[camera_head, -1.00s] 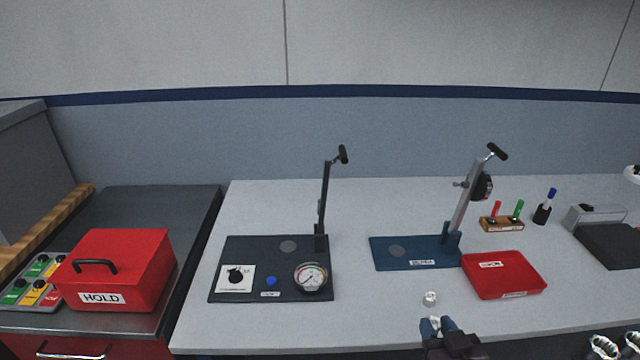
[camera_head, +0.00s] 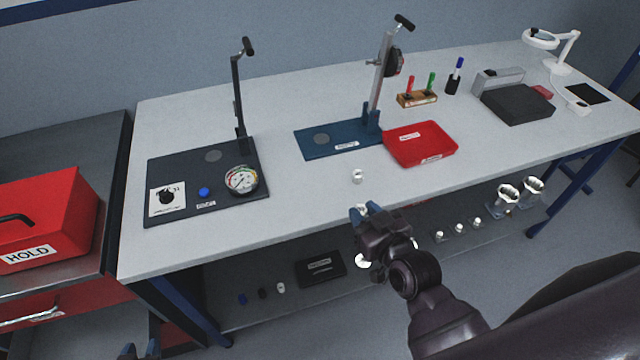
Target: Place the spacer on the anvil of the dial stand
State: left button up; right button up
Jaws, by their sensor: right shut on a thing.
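My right gripper (camera_head: 366,209) is shut on a small pale piece (camera_head: 362,208), probably the spacer, mostly hidden by the fingers. It is at the table's front edge. A small white ring-like part (camera_head: 357,176) stands on the table just beyond it. The dial stand (camera_head: 378,85) has a blue base, an upright column and a dark dial seen edge-on. Its anvil looks to be the bare grey disc (camera_head: 321,139) on the base's left part, well beyond and left of the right gripper. My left gripper (camera_head: 140,351) is at the bottom edge, fingertips apart, apparently empty.
A red tray (camera_head: 420,145) sits right of the dial stand. A dark-based stand (camera_head: 215,208) with a gauge, knob and lever is on the left. A red HOLD box (camera_head: 45,215) stands further left. The tabletop between is clear. Small parts lie on a lower shelf.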

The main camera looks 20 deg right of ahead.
jog(key=shift+n+y, duration=0.4)
jog(key=shift+y, duration=0.2)
jog(key=s+f, duration=0.1)
jog(key=f, duration=0.2)
jog(key=s+f, duration=0.1)
jog(key=f, duration=0.1)
jog(key=shift+s+d+f, duration=0.15)
jog(key=shift+s, duration=0.2)
jog(key=shift+w, duration=0.1)
